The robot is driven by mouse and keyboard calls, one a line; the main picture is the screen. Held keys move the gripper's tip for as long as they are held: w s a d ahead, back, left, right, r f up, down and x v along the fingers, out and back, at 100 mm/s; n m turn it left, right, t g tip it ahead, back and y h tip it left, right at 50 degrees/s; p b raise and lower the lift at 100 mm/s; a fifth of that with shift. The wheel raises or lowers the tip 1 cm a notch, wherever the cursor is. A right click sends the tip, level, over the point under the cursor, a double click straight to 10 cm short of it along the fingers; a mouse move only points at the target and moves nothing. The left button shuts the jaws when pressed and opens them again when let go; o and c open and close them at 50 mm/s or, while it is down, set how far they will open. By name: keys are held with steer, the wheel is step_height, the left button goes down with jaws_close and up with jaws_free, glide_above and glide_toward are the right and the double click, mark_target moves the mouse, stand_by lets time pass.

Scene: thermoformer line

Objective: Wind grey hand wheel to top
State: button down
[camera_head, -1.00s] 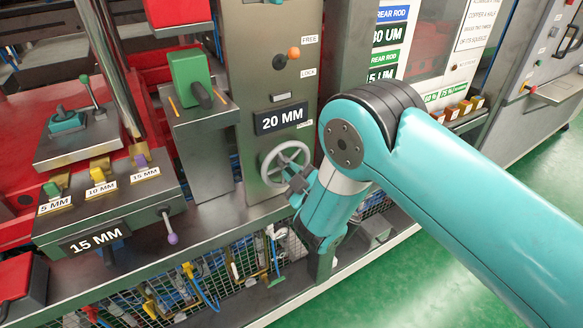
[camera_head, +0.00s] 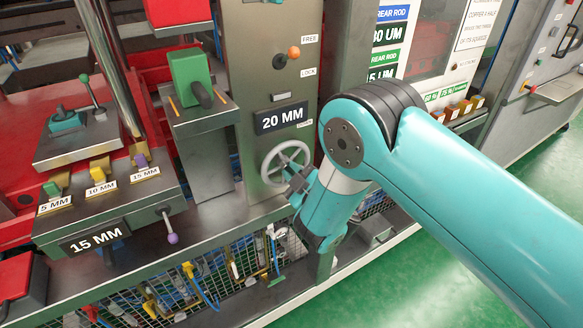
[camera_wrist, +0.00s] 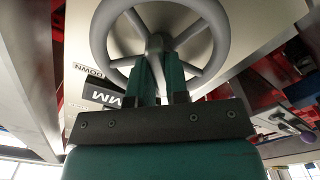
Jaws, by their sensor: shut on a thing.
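The grey hand wheel (camera_head: 284,162) is mounted on the front of the metal column, below the "20 MM" plate (camera_head: 281,117). My gripper (camera_head: 298,182) reaches it from the lower right. In the wrist view the spoked wheel (camera_wrist: 209,45) fills the top of the picture, and my gripper's two fingers (camera_wrist: 158,72) stand close together at its lower middle. The gripper is shut on the wheel, around a spoke near the hub. The exact contact is partly hidden by the fingers. A "DOWN" label (camera_wrist: 88,71) shows left of the wheel in the wrist view.
An orange knob (camera_head: 294,52) sits between the FREE and LOCK labels higher on the column. A green block with a dark handle (camera_head: 192,80) stands left of the column. A purple-tipped lever (camera_head: 172,238) sticks out lower left. Wire mesh runs below the ledge.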

stand_by(0.5)
steer(key=shift+n, duration=1.4)
steer(key=shift+p, duration=0.3)
steer(key=shift+r+n, duration=0.1)
steer(key=shift+n, duration=0.6)
steer(key=shift+n+p, duration=0.6)
steer(key=shift+n, duration=1.5)
steer(key=c, duration=1.6)
jaws_free()
steer(key=shift+n, duration=0.4)
steer(key=o, duration=0.6)
steer(key=shift+c, duration=0.2)
